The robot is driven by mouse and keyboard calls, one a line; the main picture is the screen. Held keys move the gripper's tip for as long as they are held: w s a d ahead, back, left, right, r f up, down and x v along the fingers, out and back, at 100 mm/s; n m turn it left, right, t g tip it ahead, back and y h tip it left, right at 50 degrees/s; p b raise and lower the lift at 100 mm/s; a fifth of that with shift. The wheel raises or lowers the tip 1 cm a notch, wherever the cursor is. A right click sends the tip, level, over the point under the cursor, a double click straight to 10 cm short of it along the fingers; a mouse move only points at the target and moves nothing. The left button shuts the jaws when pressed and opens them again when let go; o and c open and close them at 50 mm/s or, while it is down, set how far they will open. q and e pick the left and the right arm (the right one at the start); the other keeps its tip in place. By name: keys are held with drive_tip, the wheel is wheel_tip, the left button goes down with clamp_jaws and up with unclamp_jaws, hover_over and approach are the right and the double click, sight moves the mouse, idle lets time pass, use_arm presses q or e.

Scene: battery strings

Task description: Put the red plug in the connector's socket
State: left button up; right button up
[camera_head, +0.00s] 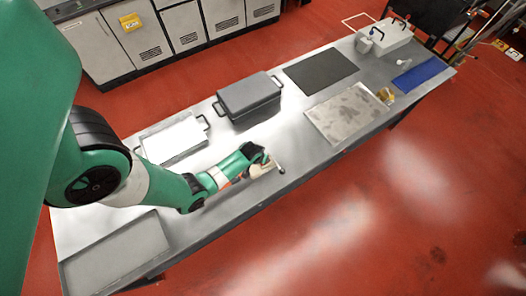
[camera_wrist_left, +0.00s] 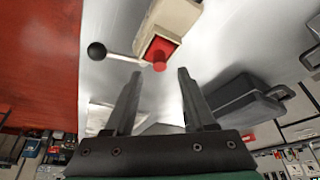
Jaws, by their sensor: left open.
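A beige connector (camera_wrist_left: 170,22) shows at the top of the left wrist view, with a lever ending in a black ball (camera_wrist_left: 97,51) on its left. A red plug (camera_wrist_left: 159,64) sticks out of the connector's red-edged end face; how deep it sits in the socket I cannot tell. My left gripper (camera_wrist_left: 158,75) is open, its two fingers spread to either side below the plug, with nothing visible between them. In the head view my left gripper (camera_head: 262,157) is over the metal table, close to the beige connector (camera_head: 260,171). My right gripper is not in view.
A dark lidded box (camera_head: 249,98) and a white tray (camera_head: 173,138) stand behind the gripper on the long table. A black mat (camera_head: 321,70), a grey plate (camera_head: 347,113) and a blue mat (camera_head: 420,76) lie further right. A shallow tray (camera_head: 115,254) is at the near left.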

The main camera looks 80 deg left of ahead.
use_arm(q)
drive_tip(key=p+v, duration=0.4)
drive_tip(key=v, duration=0.2)
drive_tip(key=shift+r+p, duration=0.3)
drive_tip(key=shift+p, duration=0.05)
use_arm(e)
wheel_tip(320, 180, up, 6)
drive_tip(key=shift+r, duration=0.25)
use_arm(q)
drive_tip(key=shift+d, duration=0.1)
